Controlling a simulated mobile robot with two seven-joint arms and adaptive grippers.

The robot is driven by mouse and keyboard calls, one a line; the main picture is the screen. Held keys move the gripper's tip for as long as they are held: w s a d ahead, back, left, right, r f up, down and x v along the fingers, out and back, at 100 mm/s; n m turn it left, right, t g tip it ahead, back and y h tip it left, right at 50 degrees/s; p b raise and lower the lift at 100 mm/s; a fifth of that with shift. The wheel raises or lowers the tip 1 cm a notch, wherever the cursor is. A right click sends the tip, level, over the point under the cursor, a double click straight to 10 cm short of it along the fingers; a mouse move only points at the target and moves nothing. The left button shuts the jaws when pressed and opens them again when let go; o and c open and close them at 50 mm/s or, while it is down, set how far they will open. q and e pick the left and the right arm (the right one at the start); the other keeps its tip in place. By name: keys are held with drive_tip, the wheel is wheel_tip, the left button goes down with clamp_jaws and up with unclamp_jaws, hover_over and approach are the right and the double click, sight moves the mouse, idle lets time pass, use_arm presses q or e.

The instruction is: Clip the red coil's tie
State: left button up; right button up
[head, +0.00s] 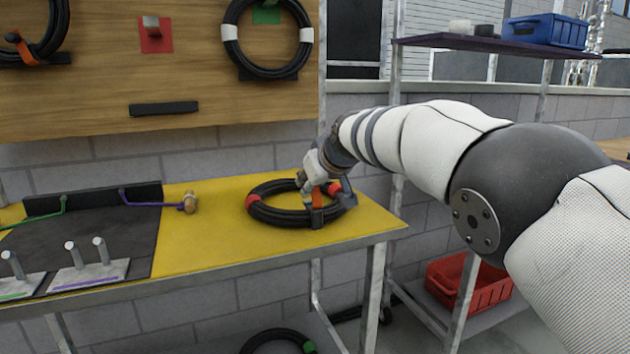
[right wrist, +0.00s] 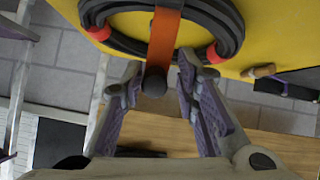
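The red coil (head: 280,214), a black coil with red bands, lies flat on the yellow table top. It also shows in the right wrist view (right wrist: 228,22). Its orange tie (right wrist: 164,40) crosses the coil and ends in a dark ball (right wrist: 154,83); the tie also shows in the head view (head: 319,198). My right gripper (head: 327,195) is at the coil's right side. In the right wrist view my right gripper (right wrist: 168,80) is open, its fingers either side of the tie's ball end, with gaps visible. My left gripper is out of view.
The wooden board (head: 90,90) behind holds a coil with white bands (head: 267,73), another coil (head: 45,50) and a red hook plate (head: 155,36). A shelf (head: 480,44) stands right.

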drive_tip(key=shift+o, duration=0.2)
drive_tip(key=shift+r, duration=0.1)
drive_tip(key=shift+s+d+r, duration=0.1)
drive_tip(key=shift+s+r, duration=0.15)
drive_tip(key=v, duration=0.6)
drive_tip(key=shift+s, duration=0.35)
